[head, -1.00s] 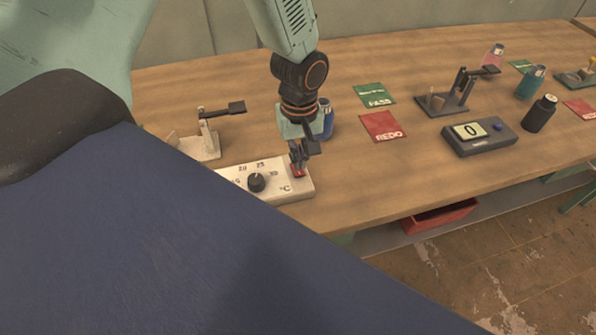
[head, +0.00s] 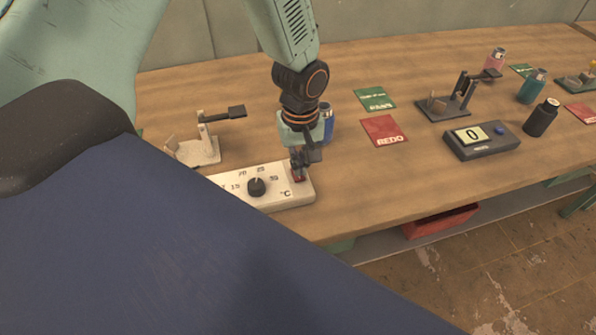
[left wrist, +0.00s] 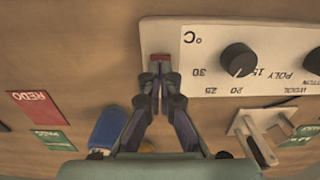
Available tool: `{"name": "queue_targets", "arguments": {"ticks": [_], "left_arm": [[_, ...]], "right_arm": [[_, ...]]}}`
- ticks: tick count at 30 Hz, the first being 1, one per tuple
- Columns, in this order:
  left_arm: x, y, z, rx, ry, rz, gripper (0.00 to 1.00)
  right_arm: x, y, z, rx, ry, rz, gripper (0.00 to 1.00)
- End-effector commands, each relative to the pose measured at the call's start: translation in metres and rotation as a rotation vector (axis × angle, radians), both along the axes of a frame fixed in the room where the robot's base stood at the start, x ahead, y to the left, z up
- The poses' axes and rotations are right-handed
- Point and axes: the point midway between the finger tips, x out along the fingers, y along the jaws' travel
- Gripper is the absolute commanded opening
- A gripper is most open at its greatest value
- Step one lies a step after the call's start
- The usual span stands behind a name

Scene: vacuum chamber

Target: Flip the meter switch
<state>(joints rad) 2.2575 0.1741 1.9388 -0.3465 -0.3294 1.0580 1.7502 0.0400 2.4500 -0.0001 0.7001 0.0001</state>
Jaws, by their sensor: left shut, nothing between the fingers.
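A white box (head: 270,198) with a black dial knob (head: 256,187), a printed temperature scale and °C lies near the table's front edge. A small red switch (head: 299,178) is at its right end. My left gripper (head: 300,168) points down at this switch, shut and empty. In the left wrist view the closed fingertips (left wrist: 157,72) are right at the red switch (left wrist: 160,57), partly covering it; I cannot tell whether they touch. My right gripper is not in view.
A blue bottle (head: 326,121) stands just behind my left gripper. A white stand with a black lever (head: 205,142) is behind the box. A red REDO card (head: 384,131), a green card (head: 374,98) and a dark device reading 0 (head: 480,140) lie to the right.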

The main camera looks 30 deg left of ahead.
Motion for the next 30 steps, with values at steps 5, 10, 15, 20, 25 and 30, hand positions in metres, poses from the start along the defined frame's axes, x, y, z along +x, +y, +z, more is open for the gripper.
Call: {"name": "queue_targets", "arguments": {"ticks": [5, 10, 15, 20, 25, 30], "left_arm": [[-0.0001, 0.0001, 0.0001, 0.000, 0.000, 0.000, 0.00], [0.0000, 0.0000, 0.0000, 0.000, 0.000, 0.000, 0.00], [-0.0001, 0.0001, -0.0002, 0.000, 0.000, 0.000, 0.00], [-0.0001, 0.0001, -0.0017, 0.000, 0.000, 0.000, 0.00], [-0.0001, 0.0001, -0.0040, 0.000, 0.000, 0.000, 0.00], [0.0000, 0.0000, -0.0062, 0.000, 0.000, 0.000, 0.00]], "right_arm": [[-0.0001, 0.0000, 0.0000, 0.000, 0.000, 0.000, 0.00], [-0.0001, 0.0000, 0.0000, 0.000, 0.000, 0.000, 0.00], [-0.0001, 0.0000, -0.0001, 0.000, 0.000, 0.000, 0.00], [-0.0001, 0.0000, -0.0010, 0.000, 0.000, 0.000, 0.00], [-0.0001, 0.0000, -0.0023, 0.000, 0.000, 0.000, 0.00], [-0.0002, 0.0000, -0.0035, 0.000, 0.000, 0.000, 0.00]]}}
